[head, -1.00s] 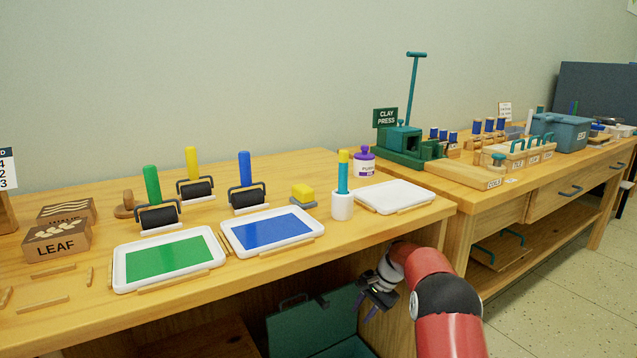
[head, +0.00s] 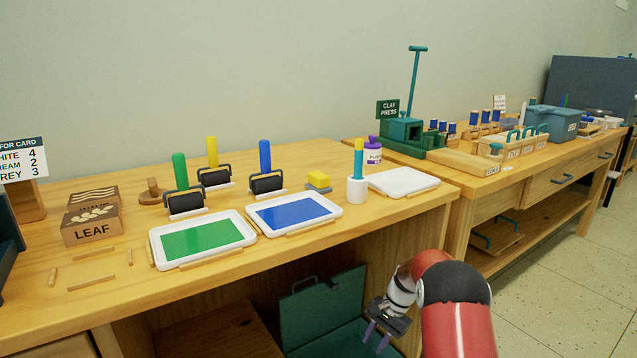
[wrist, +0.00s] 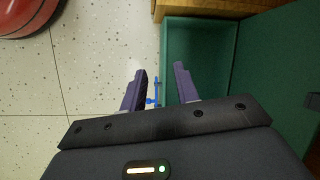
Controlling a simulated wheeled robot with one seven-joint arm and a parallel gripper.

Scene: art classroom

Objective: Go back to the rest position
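My red and black arm reaches in from the lower right of the head view. My gripper (head: 378,337) is in front of the table, below the tabletop, pointing down. In the wrist view its two purple fingers (wrist: 160,92) stand apart with nothing between them. Beyond the fingers lie the pale floor (wrist: 110,70) and the edge of a green open box (wrist: 200,60). A small blue object (wrist: 153,101) shows between the fingertips, lower down; I cannot tell what it is.
The wooden table (head: 350,235) holds a green tray (head: 204,240), a blue tray (head: 293,213), a white tray (head: 403,182), rollers and a LEAF block (head: 91,227). A green box (head: 322,307) with its lid up stands below. A second table (head: 560,195) is at right.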

